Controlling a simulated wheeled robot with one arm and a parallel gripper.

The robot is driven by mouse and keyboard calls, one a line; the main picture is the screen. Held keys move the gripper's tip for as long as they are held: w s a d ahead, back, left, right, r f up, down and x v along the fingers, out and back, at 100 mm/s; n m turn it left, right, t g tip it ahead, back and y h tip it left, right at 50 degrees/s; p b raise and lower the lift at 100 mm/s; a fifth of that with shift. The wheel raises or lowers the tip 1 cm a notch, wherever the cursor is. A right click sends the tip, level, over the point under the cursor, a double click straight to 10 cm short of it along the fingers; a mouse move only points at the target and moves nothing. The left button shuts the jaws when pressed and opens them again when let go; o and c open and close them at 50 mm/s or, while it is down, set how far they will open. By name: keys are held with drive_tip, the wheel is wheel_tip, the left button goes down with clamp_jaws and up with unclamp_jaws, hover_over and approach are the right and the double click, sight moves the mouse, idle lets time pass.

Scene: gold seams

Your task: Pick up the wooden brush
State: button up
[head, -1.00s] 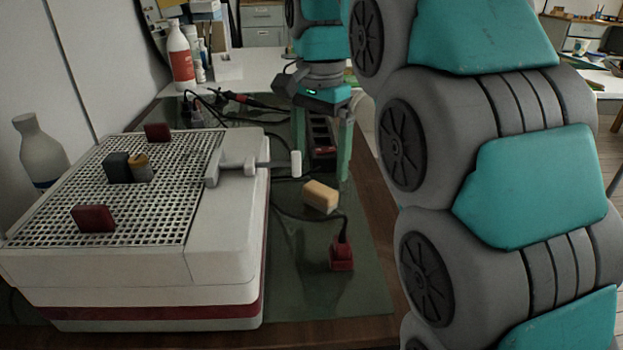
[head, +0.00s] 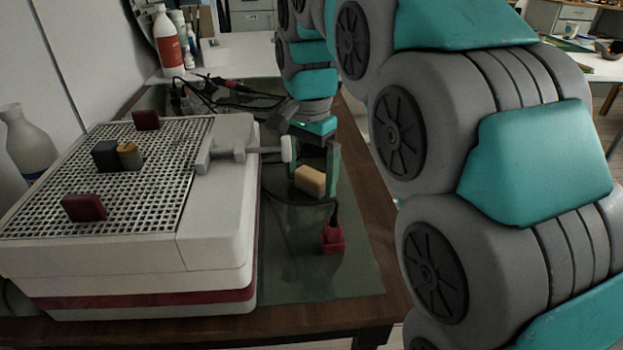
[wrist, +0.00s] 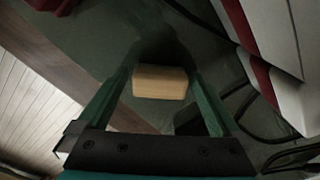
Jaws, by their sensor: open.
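The wooden brush (head: 309,180) shows as a small tan block with rounded corners. It lies on the green mat (head: 330,275), right of the white machine. My gripper (head: 318,172) is open and points down at the brush, with one green finger at its right side; the other finger is largely hidden behind the machine's pale knob. In the wrist view the brush (wrist: 160,82) appears between the two open fingers (wrist: 161,64), with visible gaps on both sides. I cannot tell the exact height of the fingertips above the mat.
The white machine (head: 215,225) with a perforated top stands close on the left. Its lever (head: 245,153) reaches toward my gripper. A red plug-like piece (head: 332,237) with a black cable lies in front of the brush. Bottles (head: 170,45) stand at the back.

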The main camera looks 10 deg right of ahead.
sight(312, 174)
drive_tip(key=c, duration=1.4)
drive_tip(key=shift+o, duration=0.2)
drive_tip(key=shift+w+d+r, duration=0.1)
drive_tip(key=shift+d+r, duration=0.1)
drive_tip(key=shift+r, duration=0.15)
wheel_tip(312, 174, up, 6)
drive_tip(key=shift+f+b, duration=0.1)
drive_tip(key=shift+b, duration=0.3)
drive_tip(key=shift+d+r, duration=0.15)
drive_tip(key=shift+r, duration=0.15)
drive_tip(key=d, duration=1.9)
drive_tip(key=shift+d, duration=0.15)
drive_tip(key=shift+f, duration=0.1)
